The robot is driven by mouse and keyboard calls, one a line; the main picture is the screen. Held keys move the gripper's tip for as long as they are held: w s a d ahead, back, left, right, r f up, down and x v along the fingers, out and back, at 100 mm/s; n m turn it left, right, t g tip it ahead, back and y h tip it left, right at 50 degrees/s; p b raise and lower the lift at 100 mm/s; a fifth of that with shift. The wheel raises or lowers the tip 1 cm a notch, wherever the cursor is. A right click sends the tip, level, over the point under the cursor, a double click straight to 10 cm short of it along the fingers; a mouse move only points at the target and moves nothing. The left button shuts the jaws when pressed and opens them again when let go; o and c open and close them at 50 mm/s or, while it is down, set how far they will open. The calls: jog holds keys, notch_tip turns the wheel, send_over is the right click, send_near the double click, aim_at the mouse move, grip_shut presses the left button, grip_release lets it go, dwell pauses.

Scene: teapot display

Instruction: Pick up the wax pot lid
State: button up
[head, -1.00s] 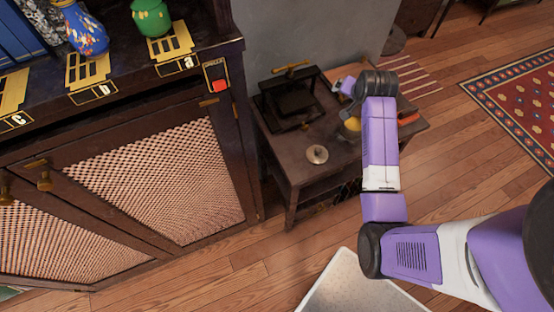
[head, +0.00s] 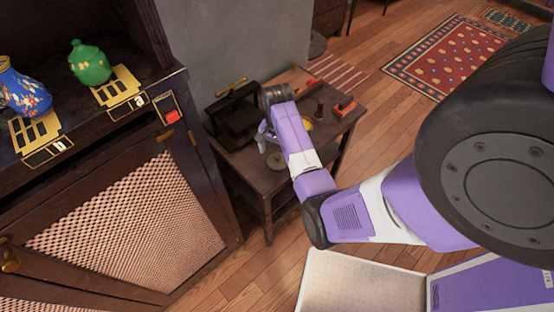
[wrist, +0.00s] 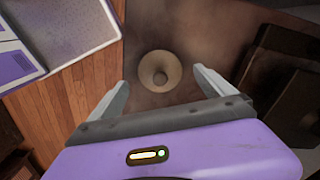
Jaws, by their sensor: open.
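The wax pot lid (head: 276,161), a round, dull brass-coloured disc with a central knob, lies on the small dark wooden table (head: 262,182). In the wrist view the lid (wrist: 160,70) sits between and beyond my two fingertips, its knob facing the camera. My gripper (head: 267,141) is above the table near the lid in the head view. In the wrist view my gripper (wrist: 160,78) is open and empty, with a finger on either side of the lid. The fingers appear apart from the lid; the exact height gap cannot be told.
A black press (head: 234,118) stands on the table behind the lid and shows at the right of the wrist view (wrist: 280,95). A yellow object (head: 307,125) is partly hidden by my arm. A red-topped item (head: 344,106) stands farther right. A dark cabinet (head: 217,200) flanks the table's left.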

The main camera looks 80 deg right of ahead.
aim_at(276, 161)
jog(key=shift+f, duration=1.25)
jog(key=c, duration=1.4)
jog(key=shift+r, duration=0.1)
jog(key=shift+c, duration=0.2)
